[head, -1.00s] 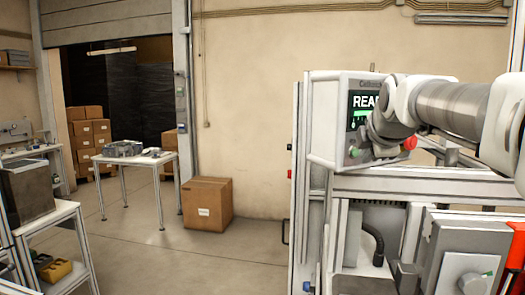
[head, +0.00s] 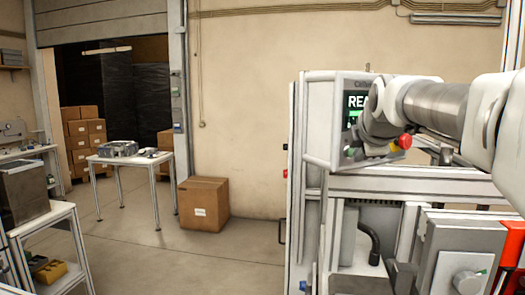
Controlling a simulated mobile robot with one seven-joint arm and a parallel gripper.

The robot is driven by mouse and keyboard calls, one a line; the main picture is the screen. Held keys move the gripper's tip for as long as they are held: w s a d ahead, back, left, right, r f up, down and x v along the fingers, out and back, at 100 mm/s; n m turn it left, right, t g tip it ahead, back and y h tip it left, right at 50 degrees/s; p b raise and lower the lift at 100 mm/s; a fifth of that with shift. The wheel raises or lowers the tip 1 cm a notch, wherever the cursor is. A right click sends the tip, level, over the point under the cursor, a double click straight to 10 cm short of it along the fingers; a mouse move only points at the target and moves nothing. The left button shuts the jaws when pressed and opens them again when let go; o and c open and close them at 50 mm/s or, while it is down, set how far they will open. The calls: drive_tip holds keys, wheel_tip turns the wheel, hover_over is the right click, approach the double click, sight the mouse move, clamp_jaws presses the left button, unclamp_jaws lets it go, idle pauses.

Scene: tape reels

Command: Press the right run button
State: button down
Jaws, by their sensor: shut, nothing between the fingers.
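A white control box (head: 321,120) stands at the right on a metal frame. Its screen (head: 356,101) shows large white letters starting "REA" on black, partly covered by my arm. A small green button (head: 350,152) shows low on the panel. A red knob (head: 405,141) sticks out to the right of my wrist. My gripper (head: 372,153) is at the lower part of the panel, mostly hidden by my own wrist. It is shut and empty. I cannot tell whether its tips touch a button, and any other run button is hidden.
Below the box are a metal frame (head: 415,186), a black hose and a grey unit with a round knob (head: 468,284). A cardboard box (head: 204,203) and a white table (head: 130,160) stand well to the left. The floor between is clear.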

drive_tip(key=shift+w+a, duration=0.15)
drive_tip(key=shift+w, duration=0.15)
idle(0.6)
drive_tip(key=shift+s+d, duration=0.3)
drive_tip(key=shift+s, duration=0.45)
drive_tip(key=shift+b, duration=0.3)
drive_tip(key=s, duration=0.1)
drive_tip(key=s+d+b, duration=0.1)
drive_tip(key=s, duration=0.1)
drive_tip(key=s+d, duration=0.1)
drive_tip(key=shift+s+b, duration=0.3)
drive_tip(key=shift+a, duration=0.1)
drive_tip(key=s+a+f+m+g, duration=0.2)
drive_tip(key=s+a+f+m, duration=0.2)
drive_tip(key=s+f, duration=0.3)
drive_tip(key=s+a+f+m+g+y, duration=0.1)
drive_tip(key=s+a+f+m+g, duration=0.1)
drive_tip(key=s+a+f+m, duration=0.3)
drive_tip(key=s+a+f+m+g+y, duration=0.1)
drive_tip(key=s+a+f+m, duration=0.4)
drive_tip(key=s+f, duration=0.5)
wheel_tip(320, 180, down, 3)
drive_tip(key=m, duration=0.2)
drive_tip(key=shift+s+m+g, duration=0.35)
drive_tip(key=shift+m+g, duration=0.05)
